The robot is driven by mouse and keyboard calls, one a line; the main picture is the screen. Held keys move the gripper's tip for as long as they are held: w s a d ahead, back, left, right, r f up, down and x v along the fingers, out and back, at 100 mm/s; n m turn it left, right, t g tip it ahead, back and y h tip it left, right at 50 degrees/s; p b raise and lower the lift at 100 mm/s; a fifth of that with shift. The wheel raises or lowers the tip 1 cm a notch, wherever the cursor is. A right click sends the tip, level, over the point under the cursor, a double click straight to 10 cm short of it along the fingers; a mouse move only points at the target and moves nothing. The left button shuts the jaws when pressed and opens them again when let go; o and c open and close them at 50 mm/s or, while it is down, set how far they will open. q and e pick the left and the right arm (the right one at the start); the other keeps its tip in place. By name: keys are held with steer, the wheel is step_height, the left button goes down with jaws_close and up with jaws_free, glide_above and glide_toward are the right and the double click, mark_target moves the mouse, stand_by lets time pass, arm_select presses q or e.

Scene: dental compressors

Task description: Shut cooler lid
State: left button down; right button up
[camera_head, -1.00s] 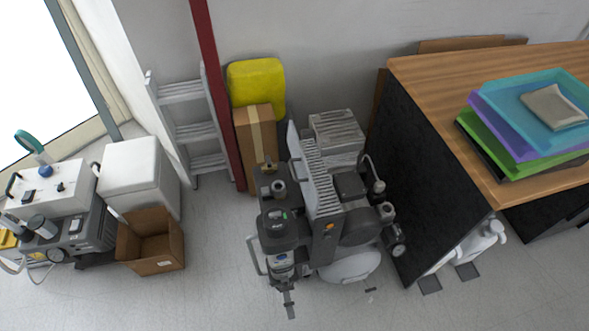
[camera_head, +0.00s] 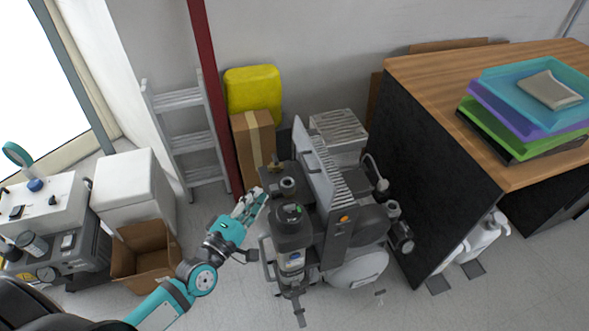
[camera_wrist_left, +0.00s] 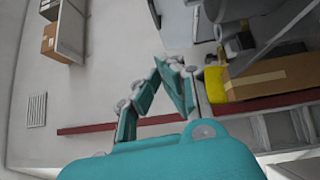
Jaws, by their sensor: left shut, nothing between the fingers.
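A white box-shaped cooler (camera_head: 134,190) stands on the floor at the left, behind an open cardboard box. Its flat white top looks level; I cannot tell whether the lid is fully down. A grey ribbed panel (camera_head: 322,170) stands upright on the compressor (camera_head: 292,232) in the middle. My teal left gripper (camera_head: 252,202) is just left of the compressor in the head view, right of the cooler. It is shut and empty. Its fingers (camera_wrist_left: 178,85) also show in the left wrist view, pointing away with no cooler near them. My right gripper is not in view.
The open cardboard box (camera_head: 143,256) is in front of the cooler. A ladder (camera_head: 186,137), a red post (camera_head: 213,100) and a taped carton (camera_head: 254,140) stand along the wall. A desk (camera_head: 440,90) with trays is at right.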

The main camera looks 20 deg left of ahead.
arm_select(q)
steer(key=d+p+x, duration=0.2)
steer(key=x, duration=0.9)
steer(key=shift+d, duration=0.5)
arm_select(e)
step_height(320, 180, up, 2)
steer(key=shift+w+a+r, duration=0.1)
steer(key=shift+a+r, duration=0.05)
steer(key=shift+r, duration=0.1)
arm_select(q)
steer(key=shift+w, duration=0.1)
